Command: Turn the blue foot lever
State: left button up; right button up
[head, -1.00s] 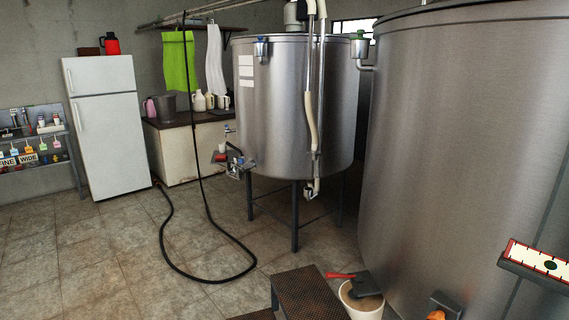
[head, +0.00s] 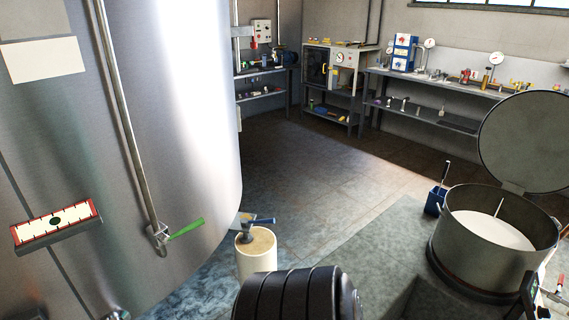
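I cannot clearly pick out a blue foot lever in the head view. A blue part with a dark upright rod (head: 436,200) stands on the floor left of the open round vat. A dark tool with a blue handle (head: 259,220) lies across the top of a cream cylinder (head: 256,262), beside the large steel tank. I cannot tell whether either is the lever. A green lever (head: 186,228) sits at the foot of the pipe on that tank. Neither gripper is in view.
The large steel tank (head: 190,120) fills the left, with a red-edged gauge (head: 56,223) on it. The round vat (head: 445,245) has its lid (head: 530,140) raised. Benches (head: 425,115) line the back wall. Clear floor (head: 320,160) lies in the middle.

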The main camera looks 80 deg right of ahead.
aim_at(264, 221)
jog(key=k+z, duration=0.2)
jog(key=z, duration=2.05)
